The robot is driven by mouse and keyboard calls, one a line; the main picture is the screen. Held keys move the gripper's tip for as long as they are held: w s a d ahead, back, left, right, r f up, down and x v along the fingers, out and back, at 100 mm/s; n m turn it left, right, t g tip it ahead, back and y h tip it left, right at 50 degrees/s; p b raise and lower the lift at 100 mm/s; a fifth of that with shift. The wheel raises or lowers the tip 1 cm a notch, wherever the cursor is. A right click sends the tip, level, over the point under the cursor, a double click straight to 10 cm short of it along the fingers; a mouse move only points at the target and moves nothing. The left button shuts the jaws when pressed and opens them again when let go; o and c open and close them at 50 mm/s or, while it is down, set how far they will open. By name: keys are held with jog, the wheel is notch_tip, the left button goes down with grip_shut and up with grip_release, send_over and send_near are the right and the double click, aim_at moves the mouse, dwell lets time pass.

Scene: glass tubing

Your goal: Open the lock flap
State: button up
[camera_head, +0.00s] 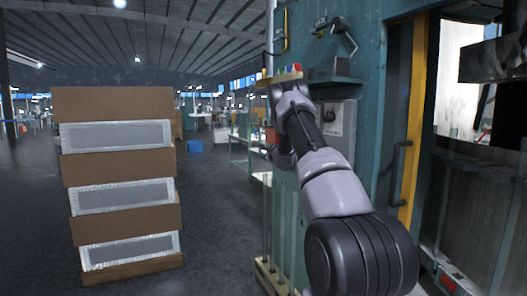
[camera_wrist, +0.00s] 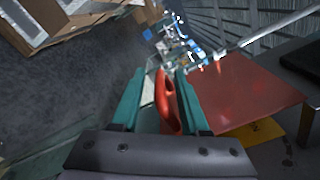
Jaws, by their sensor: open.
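In the wrist view my gripper (camera_wrist: 161,76) is open, with its two teal fingers apart. A red, elongated, handle-like piece (camera_wrist: 168,103) shows between the fingers; I cannot tell whether they touch it or whether it is the lock flap. Beside it on the right is a flat orange-red panel (camera_wrist: 245,92) with a yellow label (camera_wrist: 254,134) near its lower edge. In the head view my arm reaches to the teal cabinet (camera_head: 376,60); its wrist hides my gripper and the red piece.
A stack of brown cartons with clear-wrapped sides (camera_head: 115,165) stands on the left. A yellow-edged doorway (camera_head: 415,120) with a dark handle (camera_head: 399,170) is on the right. A small shelf (camera_head: 334,80) juts from the cabinet. The floor (camera_head: 215,230) between stack and cabinet is clear.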

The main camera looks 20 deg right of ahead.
jog(key=shift+w, duration=0.2)
grip_shut()
jog(key=shift+s+f, duration=0.1)
